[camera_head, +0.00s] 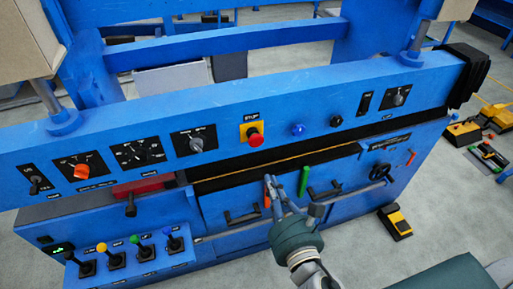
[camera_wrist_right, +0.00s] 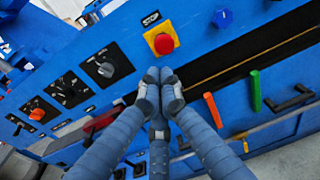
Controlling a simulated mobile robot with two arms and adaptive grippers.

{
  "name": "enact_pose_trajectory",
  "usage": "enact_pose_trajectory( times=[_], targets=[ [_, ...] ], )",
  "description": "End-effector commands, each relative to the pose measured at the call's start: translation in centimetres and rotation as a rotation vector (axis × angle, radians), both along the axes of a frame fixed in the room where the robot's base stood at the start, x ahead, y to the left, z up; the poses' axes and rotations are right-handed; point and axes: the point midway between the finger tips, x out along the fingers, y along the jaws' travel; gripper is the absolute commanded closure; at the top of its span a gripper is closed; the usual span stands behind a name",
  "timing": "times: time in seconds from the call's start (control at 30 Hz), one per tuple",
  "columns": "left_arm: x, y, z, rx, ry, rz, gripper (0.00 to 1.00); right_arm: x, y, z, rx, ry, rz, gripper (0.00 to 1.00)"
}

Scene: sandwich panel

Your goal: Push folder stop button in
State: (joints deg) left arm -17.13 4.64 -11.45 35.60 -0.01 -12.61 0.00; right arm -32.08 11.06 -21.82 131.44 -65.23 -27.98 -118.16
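The folder stop button is a red mushroom knob on a yellow plate (camera_head: 254,136), under a STOP label on the front of the blue machine. In the right wrist view the red button (camera_wrist_right: 164,43) stands just above the fingertips in the picture. My right gripper (camera_head: 270,181) is below and a little right of the button in the head view, with a visible gap. The button looks sticking out. My left gripper is not in view.
Knobs and dials (camera_head: 196,143) line the panel left of the button, and a blue button (camera_head: 298,129) is to its right. Coloured levers (camera_head: 115,258) stand at lower left.

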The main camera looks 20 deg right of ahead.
Motion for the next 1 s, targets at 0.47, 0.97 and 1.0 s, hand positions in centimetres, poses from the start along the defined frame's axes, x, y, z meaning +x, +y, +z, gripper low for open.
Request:
enact_pose_trajectory(
  times=[0.47,0.97,1.0],
  targets=[
    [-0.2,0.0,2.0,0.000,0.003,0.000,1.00,5.7,-0.1,-0.1,0.003,-0.002,-0.002,1.00],
    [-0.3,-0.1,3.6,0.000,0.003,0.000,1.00,13.6,-0.2,-1.3,0.003,0.001,-0.001,1.00],
    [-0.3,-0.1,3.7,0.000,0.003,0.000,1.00,13.7,-0.2,-1.3,0.003,0.002,-0.001,1.00]
  ],
)
